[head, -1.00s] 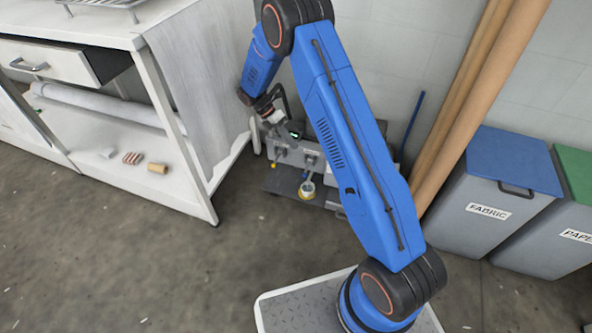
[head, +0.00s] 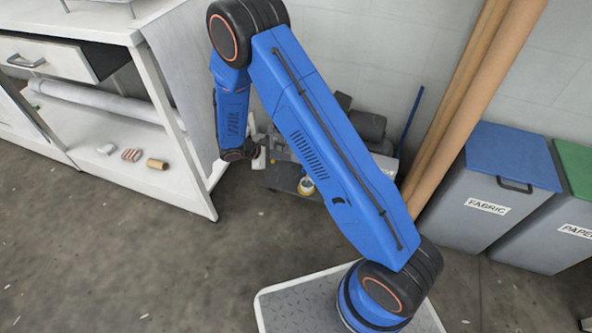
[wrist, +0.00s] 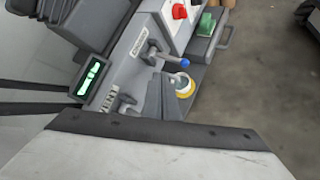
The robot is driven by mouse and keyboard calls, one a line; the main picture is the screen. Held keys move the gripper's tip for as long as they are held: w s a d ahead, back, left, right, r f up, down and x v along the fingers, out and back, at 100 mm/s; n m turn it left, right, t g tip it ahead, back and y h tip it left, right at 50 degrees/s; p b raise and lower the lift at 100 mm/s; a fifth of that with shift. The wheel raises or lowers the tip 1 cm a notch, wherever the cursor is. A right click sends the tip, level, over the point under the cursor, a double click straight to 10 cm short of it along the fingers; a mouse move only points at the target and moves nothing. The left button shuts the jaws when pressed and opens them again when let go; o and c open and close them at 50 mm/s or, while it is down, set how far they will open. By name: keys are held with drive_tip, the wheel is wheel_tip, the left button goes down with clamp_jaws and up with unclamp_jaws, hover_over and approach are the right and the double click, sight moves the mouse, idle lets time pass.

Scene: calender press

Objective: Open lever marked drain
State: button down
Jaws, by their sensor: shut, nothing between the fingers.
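The grey press (head: 283,175) stands low against the wall, mostly behind my blue arm. In the wrist view the press (wrist: 122,68) shows a lever with a blue ball tip (wrist: 184,63) beside a small label plate (wrist: 139,41), too small to read surely. A second label (wrist: 108,99), seemingly reading VENT, lies lower left; whatever lever belongs to it is partly hidden. My gripper (wrist: 163,82) is shut and empty, its dark fingers pointing toward the panel just below the blue-tipped lever. I cannot tell whether they touch anything.
A lit green display (wrist: 92,77) sits left of the labels. A white cup with a yellow ring (wrist: 185,87) stands right of my fingers. A red button (wrist: 179,11) is above. A white workbench (head: 190,150) stands close left; brown rolls and bins (head: 500,195) stand right.

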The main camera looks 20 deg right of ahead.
drive_tip(key=shift+s+a+f+m+t+y, duration=0.5)
drive_tip(key=shift+s+a+f+m+t, duration=0.75)
drive_tip(key=shift+a+m, duration=0.6)
drive_tip(key=d+f, duration=0.4)
drive_tip(key=d, duration=0.4)
